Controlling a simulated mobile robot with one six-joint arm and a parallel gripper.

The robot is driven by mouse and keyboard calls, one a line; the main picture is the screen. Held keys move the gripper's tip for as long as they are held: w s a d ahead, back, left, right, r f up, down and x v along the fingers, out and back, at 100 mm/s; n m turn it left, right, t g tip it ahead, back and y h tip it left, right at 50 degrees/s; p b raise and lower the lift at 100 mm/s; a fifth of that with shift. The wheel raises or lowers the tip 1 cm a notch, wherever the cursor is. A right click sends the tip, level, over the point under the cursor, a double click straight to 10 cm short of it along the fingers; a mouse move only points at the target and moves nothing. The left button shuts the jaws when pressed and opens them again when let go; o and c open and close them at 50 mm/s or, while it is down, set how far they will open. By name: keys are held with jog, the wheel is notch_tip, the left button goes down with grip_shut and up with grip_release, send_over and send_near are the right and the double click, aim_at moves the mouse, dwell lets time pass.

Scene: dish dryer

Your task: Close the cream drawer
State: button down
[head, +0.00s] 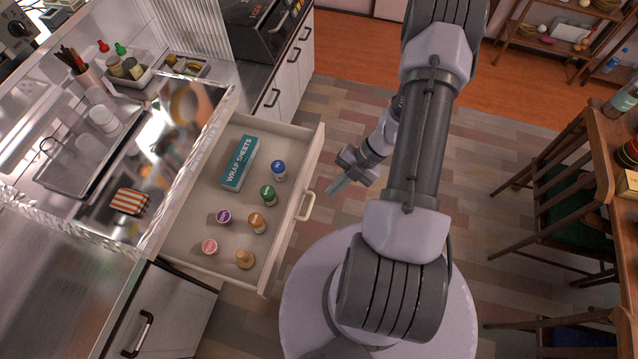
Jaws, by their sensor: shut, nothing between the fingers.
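The cream drawer (188,231) stands pulled out from under the counter at the left. Its front panel (287,222) faces right and carries a cream handle (306,206). Inside lie a teal wrap sheets box (239,163) and several small jars with coloured lids, among them a blue one (278,170) and a green one (268,195). My gripper (333,188) is just right of the drawer front, close to the handle. Its fingers are shut and hold nothing. I cannot tell whether the fingertips touch the handle.
The counter (50,285) with a dish rack and tray runs along the left. White cabinets (284,95) with dark handles stand behind the drawer. A wooden table (610,150) and chairs are at the right. Floor (490,190) is clear between.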

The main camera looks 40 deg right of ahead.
aim_at(296, 208)
jog(key=w+a+f+b, duration=0.1)
jog(key=a+f, duration=0.1)
jog(key=w+a+f+b, duration=0.1)
jog(key=a+f+b, duration=0.1)
jog(key=w+a+f+b, duration=0.1)
jog(key=w+a+f, duration=0.1)
jog(key=shift+a+f, duration=0.2)
jog(key=shift+a, duration=0.15)
jog(key=shift+w+a+r, duration=0.15)
